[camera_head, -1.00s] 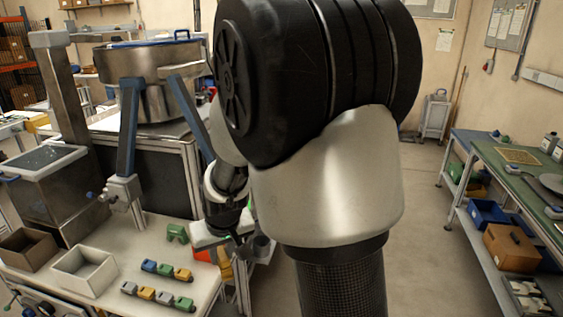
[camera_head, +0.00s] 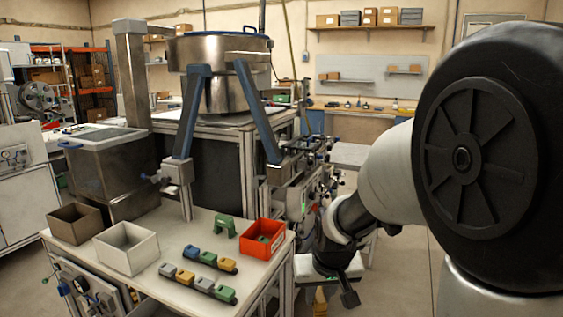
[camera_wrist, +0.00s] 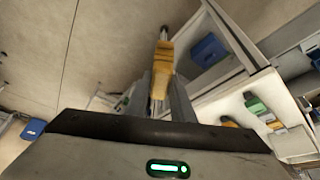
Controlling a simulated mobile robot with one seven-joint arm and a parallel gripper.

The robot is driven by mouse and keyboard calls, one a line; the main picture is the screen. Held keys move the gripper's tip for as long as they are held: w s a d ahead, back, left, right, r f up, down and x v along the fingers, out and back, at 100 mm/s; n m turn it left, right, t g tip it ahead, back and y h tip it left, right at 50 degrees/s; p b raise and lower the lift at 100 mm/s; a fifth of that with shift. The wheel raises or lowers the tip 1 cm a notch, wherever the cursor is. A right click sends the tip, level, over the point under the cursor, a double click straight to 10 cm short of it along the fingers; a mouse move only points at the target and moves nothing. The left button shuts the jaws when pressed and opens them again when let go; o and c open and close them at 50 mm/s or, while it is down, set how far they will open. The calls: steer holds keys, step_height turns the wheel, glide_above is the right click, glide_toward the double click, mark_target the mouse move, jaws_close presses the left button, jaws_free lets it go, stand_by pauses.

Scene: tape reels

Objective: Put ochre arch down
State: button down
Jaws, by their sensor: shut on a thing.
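The ochre arch (camera_wrist: 160,72) is between the two fingers of my gripper (camera_wrist: 163,92) in the wrist view, and the fingers are shut on it. In the head view a small part of the ochre arch (camera_head: 320,302) shows below my gripper (camera_head: 330,295), at the bottom edge. My gripper is off the right side of the white worktable (camera_head: 180,228), beyond its edge and apart from it. The arch's lower part is cut off in the head view.
A green arch (camera_head: 224,227) and a red open box (camera_head: 263,239) stand at the table's right. Two rows of coloured blocks (camera_head: 198,282) lie in front. A white box (camera_head: 126,247) and a brown box (camera_head: 76,224) stand left. A steel tank (camera_head: 222,75) rises behind.

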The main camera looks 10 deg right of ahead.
mark_target(319, 291)
stand_by(0.4)
steer(key=p+v, duration=0.1)
steer(key=p, duration=0.3)
steer(key=p+v, duration=0.2)
steer(key=p, duration=0.1)
steer(key=shift+w+d+r+p, duration=0.1)
steer(key=shift+w+r+p, duration=0.2)
steer(key=shift+p, duration=0.1)
steer(key=p+v, duration=0.2)
steer(key=p, duration=0.3)
steer(key=shift+s+p, duration=0.15)
steer(key=shift+p, duration=0.2)
steer(key=shift+s+p, duration=0.25)
steer(key=shift+p, duration=0.5)
